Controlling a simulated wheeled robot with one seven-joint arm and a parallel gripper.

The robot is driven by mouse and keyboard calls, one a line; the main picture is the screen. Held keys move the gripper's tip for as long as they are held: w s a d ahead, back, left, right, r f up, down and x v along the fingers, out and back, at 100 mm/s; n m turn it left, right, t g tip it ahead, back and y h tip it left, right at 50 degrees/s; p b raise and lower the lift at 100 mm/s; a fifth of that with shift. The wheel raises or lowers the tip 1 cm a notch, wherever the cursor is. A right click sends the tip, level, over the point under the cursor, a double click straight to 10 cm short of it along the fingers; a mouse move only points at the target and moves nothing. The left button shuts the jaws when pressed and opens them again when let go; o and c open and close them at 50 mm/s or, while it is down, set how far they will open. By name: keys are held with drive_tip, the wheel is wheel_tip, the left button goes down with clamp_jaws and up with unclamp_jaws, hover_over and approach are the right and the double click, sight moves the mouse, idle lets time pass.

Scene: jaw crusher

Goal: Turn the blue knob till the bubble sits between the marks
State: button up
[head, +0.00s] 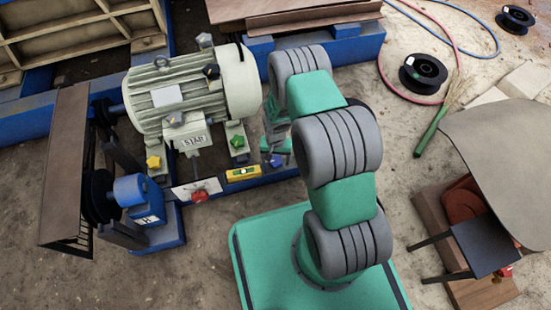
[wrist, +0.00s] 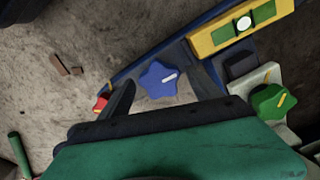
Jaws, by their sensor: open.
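The blue star-shaped knob (wrist: 160,80) with a pale pointer line lies between the spread fingers of my open gripper (wrist: 161,74) in the wrist view. Gaps show between knob and fingers; I cannot tell their height difference. In the head view the blue knob (head: 276,160) shows beside my arm, which hides most of my gripper. The yellow spirit level (wrist: 205,43) is beyond the knob, at upper right. The level also shows in the head view (head: 243,173).
A green knob (wrist: 272,102) is right of my gripper, and a red part (wrist: 100,104) is by the left finger. The pale motor (head: 185,95) stands close left of my arm. Red (head: 199,195) and yellow (head: 153,163) knobs sit farther left.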

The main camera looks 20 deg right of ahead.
sight(276, 160)
drive_tip(key=shift+r, duration=0.1)
wheel_tip(276, 160, up, 8)
drive_tip(key=p, duration=0.3)
drive_tip(key=shift+f, duration=0.2)
